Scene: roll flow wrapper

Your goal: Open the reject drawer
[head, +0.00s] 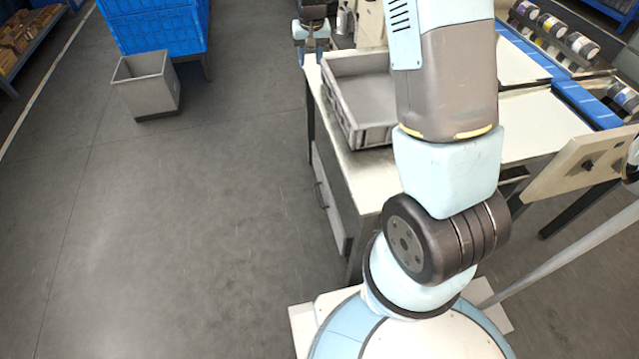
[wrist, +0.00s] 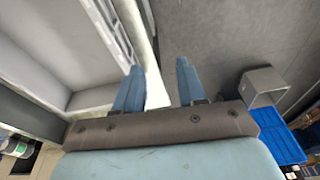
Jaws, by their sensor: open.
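The reject drawer (head: 336,215) is a pale grey front under the left side of the worktable, with a dark bar handle (head: 320,195) on it. It looks shut, flush below the tabletop. My gripper (head: 311,58) is up beyond the far left corner of the table, above and well away from the handle. In the wrist view its two blue fingers (wrist: 158,66) are spread apart with nothing between them. I cannot make out the drawer or handle in the wrist view.
A grey tray (head: 350,127) sits on the white table (head: 355,176) above the drawer; its wall is close by in the wrist view (wrist: 118,35). A grey bin (head: 148,88) and blue crates (head: 160,32) stand at the back left. The floor left of the drawer is clear.

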